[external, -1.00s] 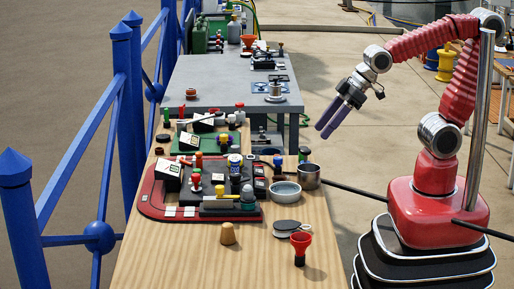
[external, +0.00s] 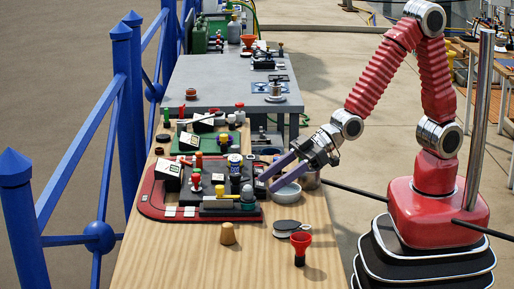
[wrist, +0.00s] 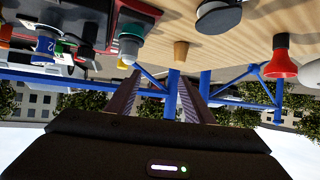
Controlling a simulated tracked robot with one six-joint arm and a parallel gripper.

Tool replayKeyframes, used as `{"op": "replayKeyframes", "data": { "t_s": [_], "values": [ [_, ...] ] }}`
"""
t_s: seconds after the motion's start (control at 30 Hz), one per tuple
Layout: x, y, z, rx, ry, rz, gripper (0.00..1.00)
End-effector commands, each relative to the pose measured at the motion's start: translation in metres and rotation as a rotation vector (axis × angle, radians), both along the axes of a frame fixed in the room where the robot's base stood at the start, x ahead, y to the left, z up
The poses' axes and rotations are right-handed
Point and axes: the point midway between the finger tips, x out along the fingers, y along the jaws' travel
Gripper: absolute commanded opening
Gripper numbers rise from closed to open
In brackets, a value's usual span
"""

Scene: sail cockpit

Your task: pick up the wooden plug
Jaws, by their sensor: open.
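The wooden plug (external: 228,233) is a small tan tapered piece standing on the wooden table, near the front edge of the red tray. In the wrist view, which is upside down, the plug (wrist: 181,50) shows near the top middle, beyond my fingers. My gripper (external: 267,184) is open and empty, with its purple fingers apart. It hangs over the table by the grey bowl, behind and to the right of the plug in the external view. In the wrist view my gripper (wrist: 158,95) does not touch the plug.
The grey bowl (external: 286,192) is near my gripper. Bare table (external: 190,265) lies in front.

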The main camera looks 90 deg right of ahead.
Motion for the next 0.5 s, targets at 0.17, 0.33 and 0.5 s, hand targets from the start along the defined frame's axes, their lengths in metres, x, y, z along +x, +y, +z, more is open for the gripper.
{"op": "replayKeyframes", "data": {
  "t_s": [0.17,0.33,0.5],
  "values": [
    [0.008,0.034,-0.024,0.019,-0.059,0.043,0.48],
    [0.011,0.052,-0.035,0.034,-0.102,0.065,0.48],
    [0.011,0.055,-0.036,0.039,-0.113,0.069,0.48]
  ]
}}
